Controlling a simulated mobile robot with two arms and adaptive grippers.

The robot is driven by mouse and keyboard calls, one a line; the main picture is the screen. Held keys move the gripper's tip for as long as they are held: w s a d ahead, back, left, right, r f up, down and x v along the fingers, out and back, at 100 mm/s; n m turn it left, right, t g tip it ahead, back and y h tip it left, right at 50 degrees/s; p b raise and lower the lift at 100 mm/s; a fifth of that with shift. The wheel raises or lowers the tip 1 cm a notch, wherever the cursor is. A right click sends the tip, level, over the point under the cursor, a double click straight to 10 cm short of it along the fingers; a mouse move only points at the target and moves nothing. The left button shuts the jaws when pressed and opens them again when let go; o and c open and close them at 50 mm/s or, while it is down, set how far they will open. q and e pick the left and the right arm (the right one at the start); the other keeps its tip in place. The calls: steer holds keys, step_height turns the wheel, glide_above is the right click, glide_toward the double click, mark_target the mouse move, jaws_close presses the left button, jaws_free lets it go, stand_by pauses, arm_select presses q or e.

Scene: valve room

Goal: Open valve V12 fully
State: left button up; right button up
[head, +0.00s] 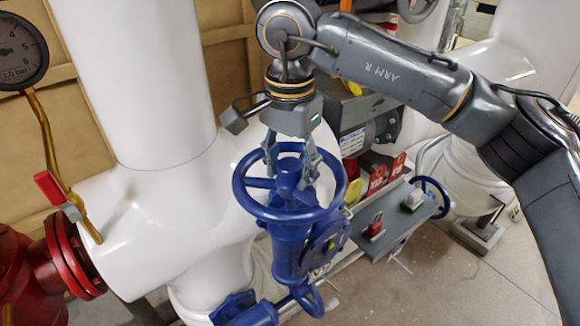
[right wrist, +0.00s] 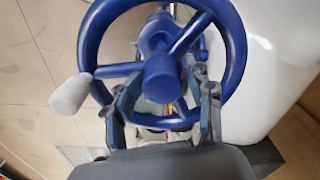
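A blue handwheel (head: 241,200) sits on a blue valve body (head: 290,245) in front of a large white pipe. I cannot read a V12 label on it. My right gripper (head: 293,170) reaches down over the wheel from above. Its fingers are spread apart, near the hub (head: 287,168). In the right wrist view, the open fingers (right wrist: 163,105) lie on either side below the hub (right wrist: 160,78), across the wheel (right wrist: 237,60). I cannot tell whether they touch the spokes. A pale grey knob (right wrist: 70,95) shows at the rim there. My left gripper is out of view.
A red flanged fitting (head: 75,255) and a pressure gauge (head: 20,52) are at left. A grey shelf (head: 395,225) with a red padlock (head: 376,227) stands close right of the valve, with red tags (head: 378,178) behind. Another blue wheel (head: 443,203) is further right. Floor is clear at lower right.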

steer(key=shift+o, duration=0.7)
steer(key=shift+w+f, duration=0.15)
steer(key=shift+f, duration=0.1)
steer(key=shift+r, duration=0.2)
step_height(320, 180, up, 7)
steer(key=p, duration=0.4)
steer(key=shift+f+p, duration=0.2)
steer(key=shift+p, duration=0.2)
steer(key=shift+f, duration=0.1)
step_height(320, 180, up, 6)
steer(key=p, duration=0.4)
